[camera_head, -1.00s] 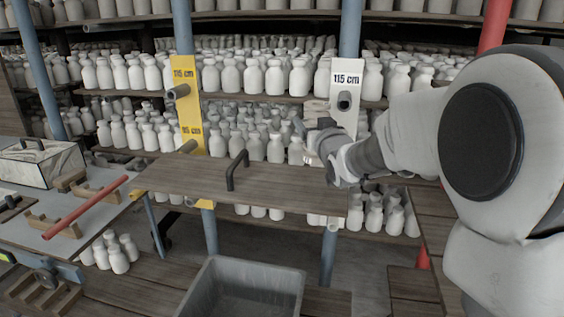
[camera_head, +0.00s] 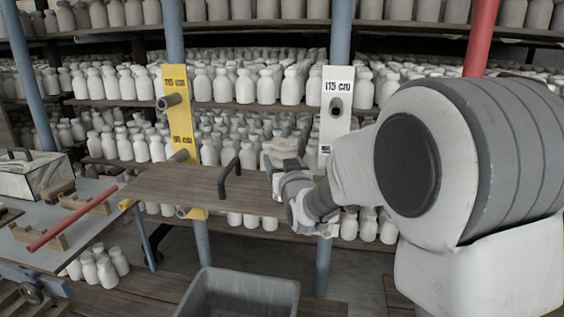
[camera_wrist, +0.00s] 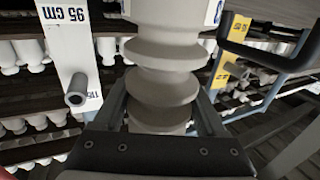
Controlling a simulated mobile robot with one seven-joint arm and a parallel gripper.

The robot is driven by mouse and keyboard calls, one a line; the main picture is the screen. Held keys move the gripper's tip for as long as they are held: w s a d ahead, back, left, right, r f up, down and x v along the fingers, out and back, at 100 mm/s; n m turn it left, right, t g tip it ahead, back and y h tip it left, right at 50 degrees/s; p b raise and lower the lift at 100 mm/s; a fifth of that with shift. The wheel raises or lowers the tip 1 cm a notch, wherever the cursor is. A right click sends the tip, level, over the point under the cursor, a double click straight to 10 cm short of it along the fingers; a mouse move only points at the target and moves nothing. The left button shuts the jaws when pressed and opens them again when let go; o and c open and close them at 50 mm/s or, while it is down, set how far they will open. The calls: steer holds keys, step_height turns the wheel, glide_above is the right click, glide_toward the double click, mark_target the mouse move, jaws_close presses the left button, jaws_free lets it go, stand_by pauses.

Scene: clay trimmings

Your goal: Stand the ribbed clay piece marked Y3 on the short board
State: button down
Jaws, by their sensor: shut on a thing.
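My gripper (camera_head: 281,165) is shut on a pale ribbed clay piece (camera_head: 284,148), near the right end of the brown board (camera_head: 185,187) with a black handle. Whether the piece touches the board is not clear. The wrist view shows the piece (camera_wrist: 165,55) close up between the fingers, with stacked round flanges. A white label with a blue mark is cut off at its upper right edge, so I cannot read it. The board's black handle (camera_wrist: 262,62) shows at the upper right there.
A yellow post (camera_head: 180,115) and a white post (camera_head: 336,110) carry pegs behind the board. Shelves of white bottles fill the back. A grey bin (camera_head: 240,292) stands below in front. A bench with a red rod (camera_head: 72,217) is at the left.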

jaws_free()
steer(key=shift+f, duration=0.1)
steer(key=shift+r, duration=0.2)
steer(key=s+d+f+g+h, duration=0.1)
steer(key=s+d+g, duration=0.3)
steer(key=s, duration=0.8)
steer(key=s+d+f+m+g+h, duration=0.1)
steer(key=s+d+g, duration=0.3)
steer(key=s, duration=0.9)
steer(key=s+d+f+m+g+h, duration=0.1)
steer(key=s+d+f+g, duration=0.2)
steer(key=s, duration=1)
steer(key=d+g, duration=0.1)
steer(key=d, duration=0.2)
steer(key=shift+f+h, duration=0.15)
steer(key=shift+h, duration=0.25)
steer(key=shift+s+p, duration=0.1)
steer(key=shift+p, duration=0.2)
